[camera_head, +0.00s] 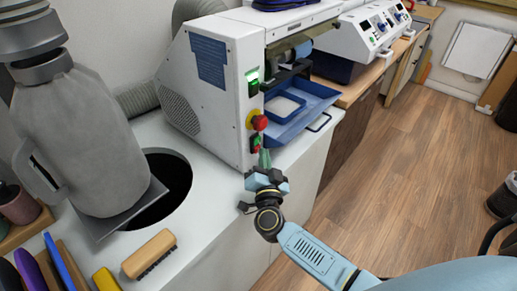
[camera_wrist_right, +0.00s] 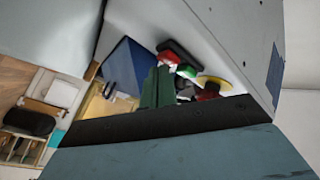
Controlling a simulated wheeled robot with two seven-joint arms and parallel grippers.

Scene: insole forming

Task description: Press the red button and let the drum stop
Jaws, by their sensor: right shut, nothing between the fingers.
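The red button (camera_head: 260,122) is a mushroom knob on a yellow collar, on the front edge of a white machine (camera_head: 222,90). It also shows in the right wrist view (camera_wrist_right: 208,91), partly hidden behind my gripper. A small red and green switch (camera_head: 256,143) sits just below it. My right gripper (camera_head: 265,158) is shut and empty, its green fingers pointing up just below the button, close to the lower switch. I cannot tell whether they touch the panel. The drum is not clearly visible; a roller part (camera_head: 303,48) shows in the machine's opening. My left gripper is not in view.
A blue tray (camera_head: 300,118) juts out of the machine, right of the button. A lit green switch (camera_head: 253,84) is above it. A grey canister (camera_head: 85,140) stands at left beside a round hole in the white counter. A wooden brush (camera_head: 149,254) lies in front.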

